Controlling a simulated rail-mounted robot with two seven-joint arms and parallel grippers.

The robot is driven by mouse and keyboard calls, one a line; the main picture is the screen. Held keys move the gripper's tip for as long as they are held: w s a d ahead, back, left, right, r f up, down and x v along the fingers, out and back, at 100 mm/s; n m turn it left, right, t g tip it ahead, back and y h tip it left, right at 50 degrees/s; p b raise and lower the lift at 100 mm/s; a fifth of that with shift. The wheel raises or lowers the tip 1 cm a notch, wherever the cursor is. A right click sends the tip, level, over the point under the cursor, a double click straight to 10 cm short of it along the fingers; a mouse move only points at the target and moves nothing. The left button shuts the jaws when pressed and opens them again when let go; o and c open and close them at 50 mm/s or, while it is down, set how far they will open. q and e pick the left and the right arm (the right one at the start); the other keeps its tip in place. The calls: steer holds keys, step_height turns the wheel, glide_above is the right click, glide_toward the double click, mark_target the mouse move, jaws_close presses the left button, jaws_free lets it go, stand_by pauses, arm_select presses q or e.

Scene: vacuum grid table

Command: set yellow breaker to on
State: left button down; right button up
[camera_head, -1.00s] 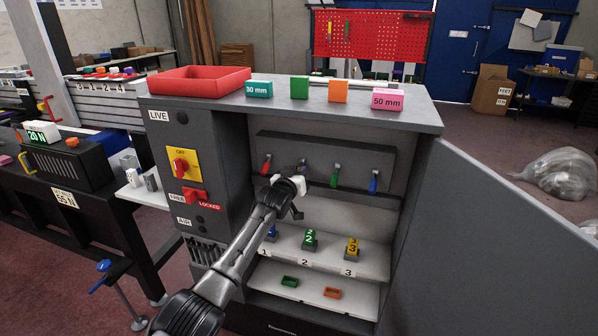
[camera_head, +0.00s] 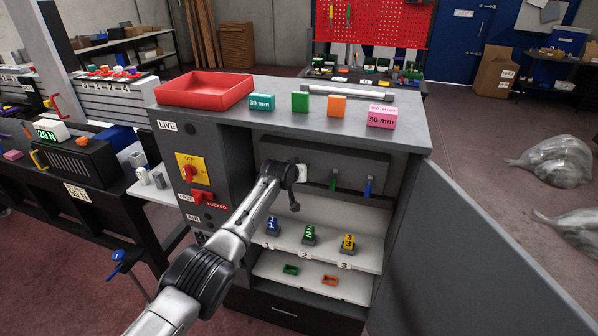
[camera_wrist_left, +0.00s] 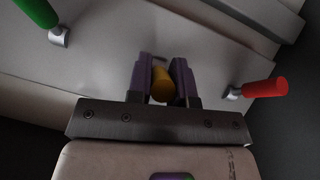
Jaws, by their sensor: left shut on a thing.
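The yellow breaker handle (camera_wrist_left: 162,86) shows between the two purple-lined fingers of my left gripper (camera_wrist_left: 161,70) in the left wrist view. The gripper is shut on it. In the head view my left gripper (camera_head: 298,173) is at the breaker panel (camera_head: 352,160) inside the open cabinet, and it hides the yellow handle. A green breaker handle (camera_head: 333,183) and a blue one (camera_head: 368,187) hang down to the right. The wrist view also shows the green handle (camera_wrist_left: 36,10) and a red handle (camera_wrist_left: 266,87), one on each side of the gripper. My right gripper is not in view.
Numbered blocks stand on the shelf (camera_head: 365,257) below the panel. The cabinet door (camera_head: 480,260) stands open at the right. A red tray (camera_head: 203,103) and several coloured blocks stand on the cabinet top. A yellow-plated rotary switch (camera_head: 192,170) is on the left front.

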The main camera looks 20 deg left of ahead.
arm_select(q)
steer(key=shift+r+g, duration=0.1)
steer(key=shift+g, duration=0.2)
stand_by(0.4)
steer(key=c, duration=1)
jaws_free()
steer(key=shift+c, duration=0.2)
steer(key=shift+r, duration=0.1)
